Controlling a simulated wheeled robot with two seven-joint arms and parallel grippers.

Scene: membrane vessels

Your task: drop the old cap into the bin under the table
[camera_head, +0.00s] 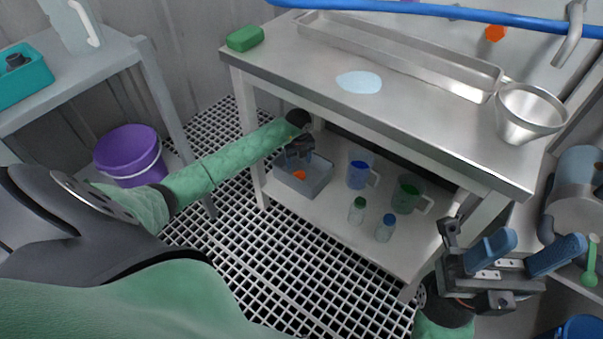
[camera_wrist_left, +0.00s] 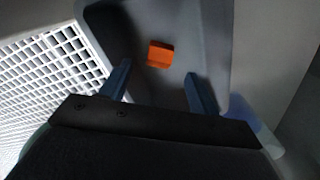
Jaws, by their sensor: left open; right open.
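The old cap looks to be the small orange piece (camera_head: 299,175) lying inside the grey bin (camera_head: 318,184) on the shelf under the table. In the left wrist view the orange cap (camera_wrist_left: 160,54) rests on the floor of the grey bin (camera_wrist_left: 215,20), apart from both fingers. My left gripper (camera_head: 299,160) reaches in under the table and is over the bin. In the left wrist view my left gripper (camera_wrist_left: 158,88) is open and empty, with the cap beyond the gap between its fingers. My right gripper (camera_head: 527,255) is open and empty in front of the table's right end.
On the shelf beside the bin stand a blue jug (camera_head: 359,174), a green jug (camera_head: 406,196) and two small bottles. The steel table top (camera_head: 420,115) is above my left forearm. A purple bucket (camera_head: 127,152) stands at left.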

